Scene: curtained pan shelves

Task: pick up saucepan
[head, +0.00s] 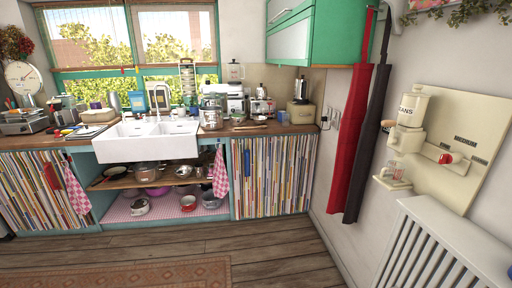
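Several pans and bowls stand on two open shelves under the white sink in the head view. On the upper wooden shelf (125,182) are a metal pot (145,170) and a smaller metal pan (184,172). On the lower checked shelf (165,213) are a pale pot with a dark side (140,207), a red-and-white bowl-like pan (188,204) and a greyish pan (210,200). A purple bowl (157,191) sits behind them. They are small at this distance, and I cannot tell which is the saucepan. Neither of my grippers is in view.
The white sink (146,147) overhangs the shelves. Striped curtains (272,175) flank them, and checked towels (220,172) hang at both sides. A rug (130,275) lies on the open wooden floor (270,240). A white radiator (440,245) stands at the right wall, near hanging aprons (350,140).

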